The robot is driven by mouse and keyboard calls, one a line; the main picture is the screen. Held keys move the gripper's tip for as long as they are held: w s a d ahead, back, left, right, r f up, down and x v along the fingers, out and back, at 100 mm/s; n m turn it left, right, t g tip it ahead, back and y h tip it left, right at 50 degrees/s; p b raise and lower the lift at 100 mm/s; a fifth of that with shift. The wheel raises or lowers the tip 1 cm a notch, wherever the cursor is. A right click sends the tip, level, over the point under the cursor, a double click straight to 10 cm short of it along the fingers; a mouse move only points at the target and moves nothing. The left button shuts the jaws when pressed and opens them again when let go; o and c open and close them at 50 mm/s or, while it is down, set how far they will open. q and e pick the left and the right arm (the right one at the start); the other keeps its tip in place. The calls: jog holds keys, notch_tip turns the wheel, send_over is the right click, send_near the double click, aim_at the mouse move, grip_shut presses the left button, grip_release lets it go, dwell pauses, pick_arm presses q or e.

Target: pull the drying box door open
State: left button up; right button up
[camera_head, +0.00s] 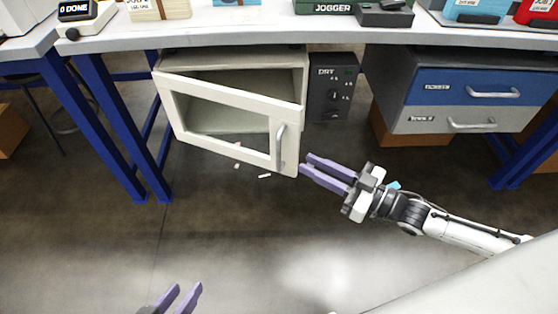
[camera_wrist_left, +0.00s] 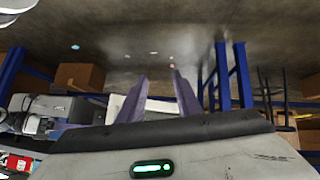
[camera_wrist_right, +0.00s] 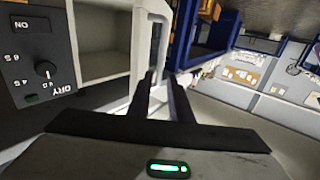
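The drying box (camera_head: 235,60) is a cream cabinet under the table. Its framed door (camera_head: 225,95) stands partly open, swung out from its left side, and the interior shows behind it. A pale vertical handle (camera_head: 280,146) is near the door's free right edge. My right gripper (camera_head: 304,164) is open, with its fingertips by the door's lower free corner. In the right wrist view, its fingers (camera_wrist_right: 164,80) are apart close to the door edge (camera_wrist_right: 138,50); contact cannot be told. My left gripper (camera_head: 183,290) is open and empty, low in the head view, away from the box.
The dark control panel (camera_head: 333,87) marked DRY is right of the box opening. A drawer unit (camera_head: 455,95) with blue and grey fronts hangs further right. Blue table legs (camera_head: 110,130) stand at left. The floor (camera_head: 240,240) in front is open, with small scraps.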

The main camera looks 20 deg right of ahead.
jog(key=b, duration=0.3)
send_over(279, 168)
jog(key=shift+w+d, duration=0.1)
jog(key=shift+w, duration=0.25)
grip_shut()
